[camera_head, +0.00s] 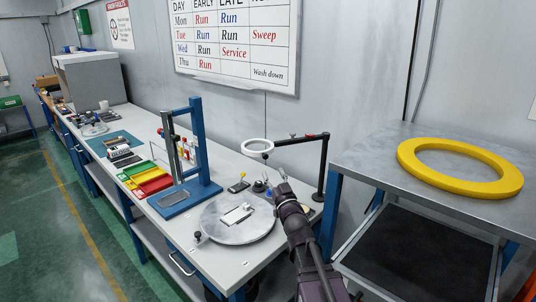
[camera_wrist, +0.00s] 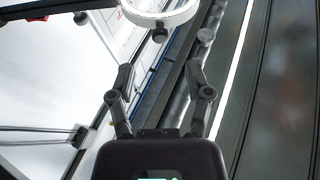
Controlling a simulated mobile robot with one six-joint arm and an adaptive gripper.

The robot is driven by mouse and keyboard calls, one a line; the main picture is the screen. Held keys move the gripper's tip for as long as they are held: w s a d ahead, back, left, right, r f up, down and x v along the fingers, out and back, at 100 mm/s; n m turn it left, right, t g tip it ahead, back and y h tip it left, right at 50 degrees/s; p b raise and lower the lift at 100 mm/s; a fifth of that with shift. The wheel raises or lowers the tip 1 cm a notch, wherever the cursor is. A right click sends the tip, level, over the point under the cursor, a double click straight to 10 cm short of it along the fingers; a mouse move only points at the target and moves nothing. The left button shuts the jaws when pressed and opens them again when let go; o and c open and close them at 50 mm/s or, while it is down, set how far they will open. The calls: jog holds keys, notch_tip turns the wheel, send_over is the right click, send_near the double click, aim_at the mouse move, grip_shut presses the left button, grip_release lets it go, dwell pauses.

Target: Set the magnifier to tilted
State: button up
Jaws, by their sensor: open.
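The magnifier is a white ring head (camera_head: 257,147) on a dark horizontal arm and upright post (camera_head: 322,168) at the bench's back right. Its ring looks nearly flat in the head view, though I cannot tell its exact tilt. In the wrist view the ring (camera_wrist: 165,14) is cut off by the top edge, with a dark round knob (camera_wrist: 160,35) below it. My gripper (camera_wrist: 160,72) is open and empty, with its fingers pointing towards the ring and apart from it. In the head view my gripper (camera_head: 282,182) is below and right of the ring.
The bench holds a round grey plate (camera_head: 238,232) with a small white piece, a blue upright frame (camera_head: 199,140) and coloured trays (camera_head: 150,180). A yellow ring (camera_head: 460,185) lies on the grey table at right. The wall stands close behind the magnifier.

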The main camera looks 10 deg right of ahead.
aim_at(267, 157)
jog(key=p+x, duration=0.2)
jog(key=x, duration=0.6)
jog(key=shift+r+p, duration=0.1)
jog(key=shift+p, duration=0.25)
grip_shut()
jog(key=shift+d, duration=0.1)
